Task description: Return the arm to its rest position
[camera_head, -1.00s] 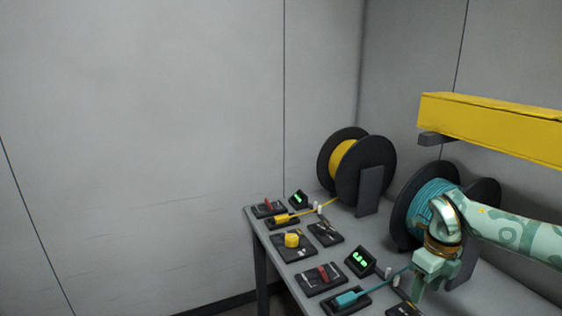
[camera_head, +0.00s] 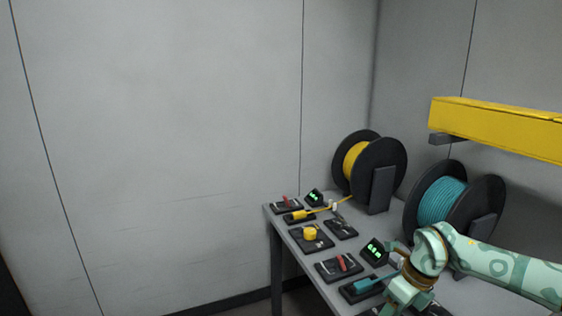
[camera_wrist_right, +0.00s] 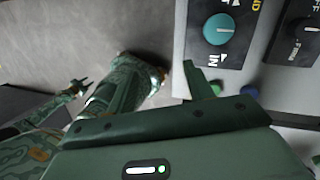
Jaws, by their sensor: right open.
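My right gripper (camera_head: 398,303) is over the near end of the grey table (camera_head: 291,257), at the lower right of the head view. My pale green patterned arm comes in from the right. The gripper is open, and I see nothing held in it. Its fingertips are partly cut off or hard to make out. In the right wrist view one green finger (camera_wrist_right: 196,82) rises beside a panel with a teal knob (camera_wrist_right: 218,29). A small pronged shape at the left of that view may be my left gripper (camera_wrist_right: 77,88); its jaws are too small to judge.
A yellow spool (camera_head: 356,160) and a teal spool (camera_head: 441,202) stand at the back of the table. Black trays, a yellow knob (camera_head: 310,233) and small green-lit displays (camera_head: 375,251) fill the front. A yellow beam (camera_head: 495,127) hangs above right.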

